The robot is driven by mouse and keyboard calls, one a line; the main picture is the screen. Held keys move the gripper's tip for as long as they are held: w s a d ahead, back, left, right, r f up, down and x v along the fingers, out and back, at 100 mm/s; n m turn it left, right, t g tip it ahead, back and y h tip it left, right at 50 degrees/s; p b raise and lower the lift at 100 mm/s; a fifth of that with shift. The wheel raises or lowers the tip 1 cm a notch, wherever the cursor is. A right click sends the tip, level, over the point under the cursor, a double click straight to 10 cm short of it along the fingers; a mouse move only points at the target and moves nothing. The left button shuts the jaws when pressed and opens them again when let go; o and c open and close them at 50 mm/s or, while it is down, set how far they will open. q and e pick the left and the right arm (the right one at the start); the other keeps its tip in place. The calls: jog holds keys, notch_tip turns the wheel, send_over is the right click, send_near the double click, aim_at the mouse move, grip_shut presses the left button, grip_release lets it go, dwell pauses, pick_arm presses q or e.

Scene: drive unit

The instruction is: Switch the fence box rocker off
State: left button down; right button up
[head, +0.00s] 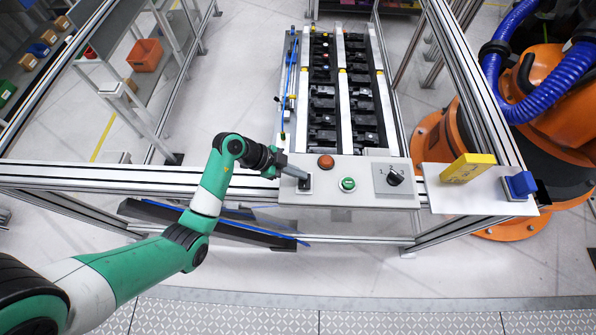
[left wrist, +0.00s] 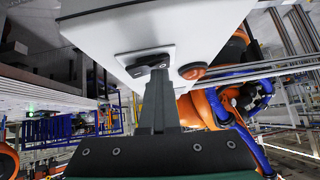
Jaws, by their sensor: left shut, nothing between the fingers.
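The fence box (head: 336,196) is a pale grey panel on the fence rail in the head view. Its dark rocker (head: 305,186) sits on a small plate at the left end, partly hidden by my gripper. In the left wrist view the rocker (left wrist: 147,64) stands out from the box (left wrist: 185,28), and its on or off position cannot be told. My left gripper (head: 299,175) is shut and empty, with its tips at the rocker. Its closed fingers (left wrist: 158,80) overlap the rocker in the left wrist view; whether they touch is unclear. My right gripper is not in view.
On the box, right of the rocker, are a red button (head: 326,162), a green button (head: 348,184) and a black rotary selector (head: 395,177). A yellow block (head: 467,167) and a blue part (head: 521,184) are further right. Fence posts and an orange robot (head: 550,110) stand behind.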

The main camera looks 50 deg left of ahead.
pick_arm(q)
jog(key=shift+s+d, duration=0.45)
jog(key=shift+d, duration=0.2)
jog(key=shift+r, duration=0.1)
jog(key=r, duration=0.2)
jog(key=a+r, duration=0.1)
jog(key=r, duration=0.1)
jog(key=shift+w+r, duration=0.15)
jog(key=shift+r, duration=0.15)
jog(key=a+v, duration=0.1)
jog(key=v, duration=0.8)
jog(key=shift+w, duration=0.3)
